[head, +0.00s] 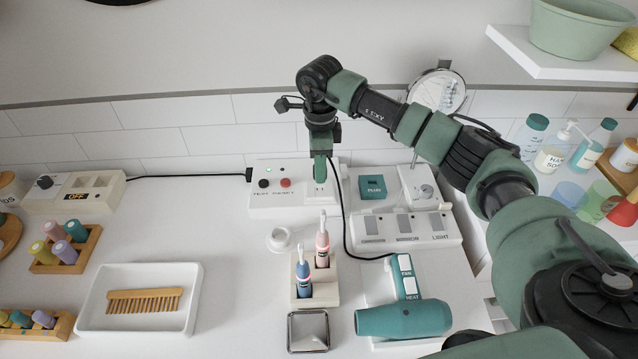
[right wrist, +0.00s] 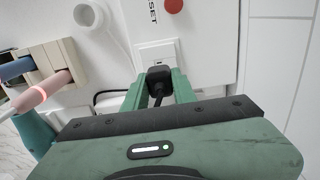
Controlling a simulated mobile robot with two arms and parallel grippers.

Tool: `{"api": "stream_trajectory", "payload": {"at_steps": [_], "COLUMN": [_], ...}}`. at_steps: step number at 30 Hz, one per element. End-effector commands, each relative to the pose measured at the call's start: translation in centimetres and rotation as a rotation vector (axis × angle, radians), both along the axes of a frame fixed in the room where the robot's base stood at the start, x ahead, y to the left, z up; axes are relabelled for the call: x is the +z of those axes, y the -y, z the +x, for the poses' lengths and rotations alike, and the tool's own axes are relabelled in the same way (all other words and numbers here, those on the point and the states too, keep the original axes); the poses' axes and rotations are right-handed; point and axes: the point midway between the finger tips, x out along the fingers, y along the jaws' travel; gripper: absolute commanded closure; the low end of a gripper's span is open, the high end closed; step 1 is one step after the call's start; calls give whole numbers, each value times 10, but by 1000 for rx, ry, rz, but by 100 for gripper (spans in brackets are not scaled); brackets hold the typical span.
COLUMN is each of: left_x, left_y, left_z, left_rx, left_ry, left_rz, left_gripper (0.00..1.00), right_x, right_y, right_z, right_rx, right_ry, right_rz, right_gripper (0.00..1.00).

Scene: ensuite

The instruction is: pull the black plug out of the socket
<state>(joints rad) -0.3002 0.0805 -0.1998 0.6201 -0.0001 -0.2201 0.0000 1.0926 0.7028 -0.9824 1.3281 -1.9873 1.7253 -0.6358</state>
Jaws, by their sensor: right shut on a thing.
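The black plug (right wrist: 159,77) shows in the right wrist view, between the two green fingers of my right gripper (right wrist: 158,88), which is shut on it. The plug is right up against the lower part of the white socket plate (right wrist: 150,50); its prongs are hidden, so I cannot tell how far in they sit. In the head view my right gripper (head: 320,178) points down at the right end of the white socket box (head: 265,200), and the fingers hide the plug. A black cord (head: 345,225) runs to the teal hair dryer (head: 402,318). My left gripper is out of view.
A holder with two toothbrushes (head: 318,291) stands in front of the socket box. A switch panel (head: 408,230) and a teal button (head: 372,187) are to its right. A white tray with a brush (head: 190,275) is at left.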

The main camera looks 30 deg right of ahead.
Motion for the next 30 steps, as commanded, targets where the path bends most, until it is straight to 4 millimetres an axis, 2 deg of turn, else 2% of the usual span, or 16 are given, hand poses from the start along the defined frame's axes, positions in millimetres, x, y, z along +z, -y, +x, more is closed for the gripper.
{"api": "stream_trajectory", "payload": {"at_steps": [21, 30], "left_x": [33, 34], "left_y": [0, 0], "left_z": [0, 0], "left_rx": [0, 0], "left_ry": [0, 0], "left_rz": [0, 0], "left_gripper": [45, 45], "right_x": [56, 59], "right_y": [0, 0], "right_z": [0, 0], "right_rx": [-1, 0], "right_ry": [2, 0], "right_rz": [-1, 0], "right_gripper": [100, 100]}}
